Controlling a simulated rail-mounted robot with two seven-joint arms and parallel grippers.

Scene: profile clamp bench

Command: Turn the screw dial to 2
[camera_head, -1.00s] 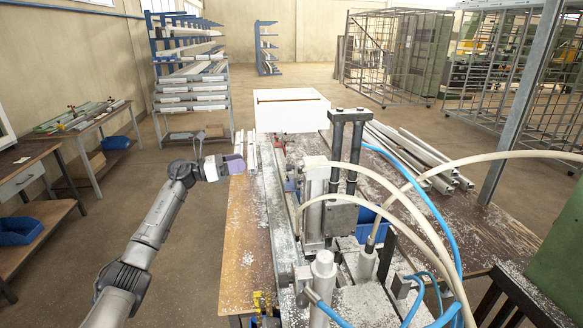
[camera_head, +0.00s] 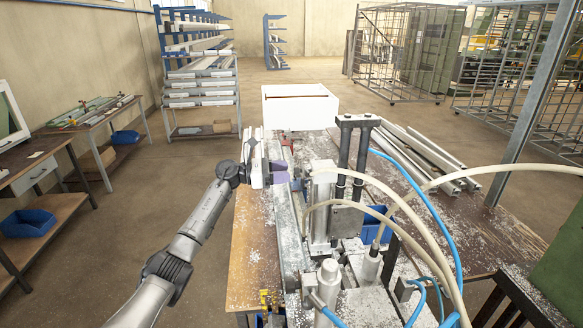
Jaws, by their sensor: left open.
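The clamp machine (camera_head: 345,200), with a grey metal block and two black upright cylinders, stands on the bench (camera_head: 252,270). My left gripper (camera_head: 281,173) is at the left side of the machine, over the long metal rail (camera_head: 287,235). It is open, with purple finger pads and nothing visibly held. A small purplish part shows beside the finger pads, partly hidden. I cannot make out the screw dial or any number on it. I cannot tell whether the gripper touches the machine. My right gripper is not in view.
A white box (camera_head: 300,108) stands behind the machine. Beige and blue hoses (camera_head: 418,200) loop over its right side. Light profiles (camera_head: 425,155) and a blue bin (camera_head: 376,222) lie to the right.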

